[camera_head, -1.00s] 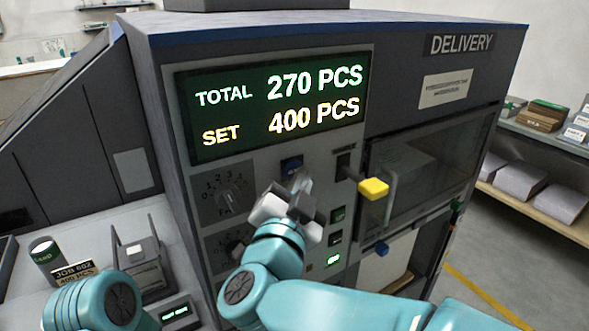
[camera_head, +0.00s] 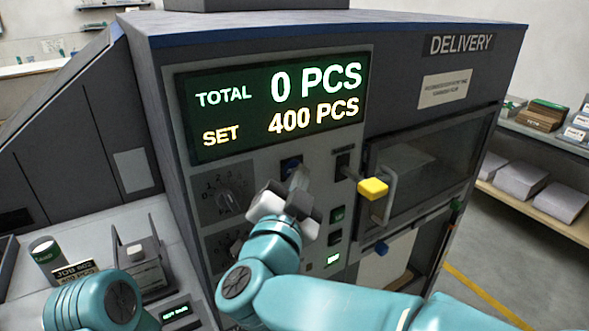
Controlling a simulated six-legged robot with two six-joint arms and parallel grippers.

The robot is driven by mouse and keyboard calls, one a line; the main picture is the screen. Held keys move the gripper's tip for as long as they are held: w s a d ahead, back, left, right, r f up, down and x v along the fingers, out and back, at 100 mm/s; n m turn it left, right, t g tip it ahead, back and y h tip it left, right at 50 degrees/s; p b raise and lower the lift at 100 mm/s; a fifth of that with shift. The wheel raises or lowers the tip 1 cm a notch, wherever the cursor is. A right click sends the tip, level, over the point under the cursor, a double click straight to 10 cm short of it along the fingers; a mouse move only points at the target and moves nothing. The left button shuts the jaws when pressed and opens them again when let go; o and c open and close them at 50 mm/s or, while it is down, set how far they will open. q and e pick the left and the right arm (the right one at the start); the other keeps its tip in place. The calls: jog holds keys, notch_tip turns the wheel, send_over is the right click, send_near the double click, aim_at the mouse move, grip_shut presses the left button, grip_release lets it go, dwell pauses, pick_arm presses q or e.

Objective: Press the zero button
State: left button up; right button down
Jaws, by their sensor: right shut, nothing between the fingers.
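The grey machine's display (camera_head: 275,105) reads TOTAL 0 PCS and SET 400 PCS. A dark blue button (camera_head: 290,163) is on the panel below the display, partly hidden by my right gripper. My right gripper (camera_head: 299,178) is shut and empty. Its fingertips are right at the lower edge of the blue button; I cannot tell whether they touch it. My left gripper is not in view; only a teal part of my left arm shows at the bottom left.
A yellow-handled lever (camera_head: 373,188) sticks out right of my right gripper. Two rotary dials are to the left, and small green-lit buttons (camera_head: 333,259) are below. A glazed delivery door (camera_head: 430,165) is at the right.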

dwell(0.5)
jog(key=shift+s+d+b, duration=0.5)
jog(key=shift+s, duration=0.15)
jog(key=s+d+b, duration=0.1)
jog(key=s, duration=0.1)
jog(key=s+d+b, duration=0.1)
jog(key=s+d, duration=0.1)
dwell(0.4)
dwell(0.4)
